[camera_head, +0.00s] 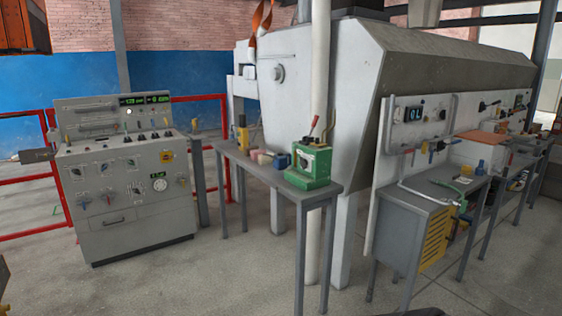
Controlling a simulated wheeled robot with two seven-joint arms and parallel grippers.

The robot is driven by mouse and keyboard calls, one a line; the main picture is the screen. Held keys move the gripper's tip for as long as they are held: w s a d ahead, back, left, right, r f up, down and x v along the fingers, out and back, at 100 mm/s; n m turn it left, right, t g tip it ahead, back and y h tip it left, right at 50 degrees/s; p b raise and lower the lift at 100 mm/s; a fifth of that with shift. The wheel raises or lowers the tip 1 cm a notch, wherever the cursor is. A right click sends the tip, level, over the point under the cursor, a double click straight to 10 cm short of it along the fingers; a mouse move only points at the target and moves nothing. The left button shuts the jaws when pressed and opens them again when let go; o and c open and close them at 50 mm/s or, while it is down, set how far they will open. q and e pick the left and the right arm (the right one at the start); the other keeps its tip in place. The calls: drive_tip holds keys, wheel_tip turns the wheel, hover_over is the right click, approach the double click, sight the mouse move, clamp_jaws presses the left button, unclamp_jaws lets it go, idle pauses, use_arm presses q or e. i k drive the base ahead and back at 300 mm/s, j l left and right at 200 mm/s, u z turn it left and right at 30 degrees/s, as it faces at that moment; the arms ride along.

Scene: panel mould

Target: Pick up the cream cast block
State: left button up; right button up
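A small pale block (255,154), cream to pinkish, sits on the narrow grey table (268,174) in the middle of the view. It looks like the cream cast block, but it is too small to be sure of its colour. It stands among other small items, between a yellow tool and a green machine. Neither of my grippers shows in the view, and nothing is seen touching the block.
Blue blocks (281,161) and a green machine (310,166) with a lever stand right of the pale block. A yellow tool (242,134) stands left. A grey control console (125,188) is at left, a workbench (425,205) at right. Open floor lies in front.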

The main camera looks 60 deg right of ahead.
sight(262, 160)
drive_tip(key=z, duration=1.9)
drive_tip(key=i+l, duration=0.2)
drive_tip(key=i, duration=0.4)
drive_tip(key=i+l, duration=0.15)
drive_tip(key=i, duration=0.45)
drive_tip(key=i+l, duration=0.2)
drive_tip(key=i, duration=0.4)
drive_tip(key=i+l+z, duration=0.1)
drive_tip(key=i, duration=0.5)
drive_tip(key=i+l, duration=0.25)
drive_tip(key=i, duration=0.4)
